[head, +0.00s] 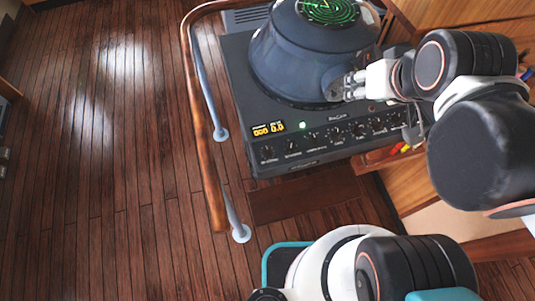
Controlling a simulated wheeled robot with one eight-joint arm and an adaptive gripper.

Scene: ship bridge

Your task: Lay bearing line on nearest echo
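A radar console (239,92) stands at the upper middle in the head view. Its dark blue hood (285,62) rises from the top, with a green radar screen (328,11) partly cut off by the top edge. The echoes and any bearing line are too small to tell. An amber readout (268,129) shows digits that look like zeros. A row of knobs (313,138) runs along the front panel. My gripper (338,88) is at the lower right side of the hood, above the knob row. Its fingers are small here, and I cannot tell whether they touch anything.
A wooden rail (199,120) on grey posts runs along the console's left side. Wooden cabinetry (408,184) stands at the right, with red and yellow items beside the console. The plank floor (90,170) at left is clear.

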